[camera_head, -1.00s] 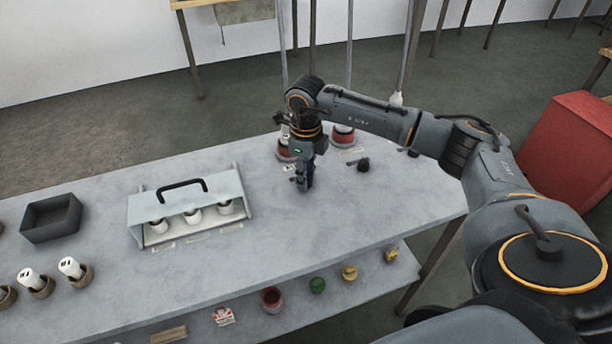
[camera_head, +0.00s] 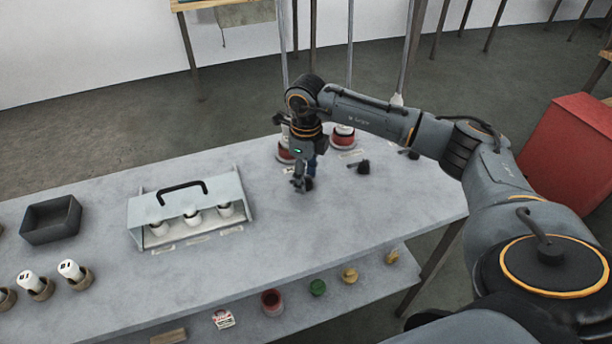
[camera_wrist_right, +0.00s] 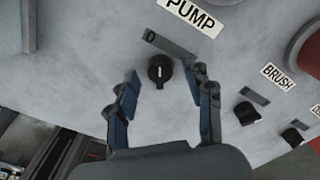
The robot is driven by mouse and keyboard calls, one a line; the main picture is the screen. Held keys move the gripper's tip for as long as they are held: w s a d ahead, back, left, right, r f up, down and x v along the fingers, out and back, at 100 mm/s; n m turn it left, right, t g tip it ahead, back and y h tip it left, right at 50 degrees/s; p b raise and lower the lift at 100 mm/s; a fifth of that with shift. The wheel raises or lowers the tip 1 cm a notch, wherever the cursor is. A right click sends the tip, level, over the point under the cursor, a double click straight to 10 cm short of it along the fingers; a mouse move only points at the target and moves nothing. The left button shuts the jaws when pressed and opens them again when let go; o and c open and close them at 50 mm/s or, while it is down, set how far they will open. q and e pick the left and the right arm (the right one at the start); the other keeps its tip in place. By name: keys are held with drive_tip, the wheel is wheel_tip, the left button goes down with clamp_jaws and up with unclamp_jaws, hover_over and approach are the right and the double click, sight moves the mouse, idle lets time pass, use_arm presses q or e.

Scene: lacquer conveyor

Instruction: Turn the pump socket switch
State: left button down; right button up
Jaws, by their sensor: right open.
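The pump switch (camera_wrist_right: 159,70) is a round black knob with a pale mark, in the right wrist view below the white PUMP label (camera_wrist_right: 196,14). A small dark plate (camera_wrist_right: 184,49) with a 0 on it lies between knob and label. My right gripper (camera_wrist_right: 164,83) is open, with one finger on each side of the knob and a gap to both. In the head view my right gripper (camera_head: 299,185) points down at the table near the red-based sockets and largely hides the pump knob. My left gripper is not in view.
A BRUSH label (camera_wrist_right: 280,76) and its black knob (camera_wrist_right: 247,113) are to the right. Red-based sockets (camera_head: 343,138) stand behind the gripper. A grey rack with a handle (camera_head: 184,190) stands left on the table (camera_head: 330,225), with bare surface between.

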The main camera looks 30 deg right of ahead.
wheel_tip(320, 180, up, 12)
drive_tip(key=shift+f, duration=0.25)
idle(0.6)
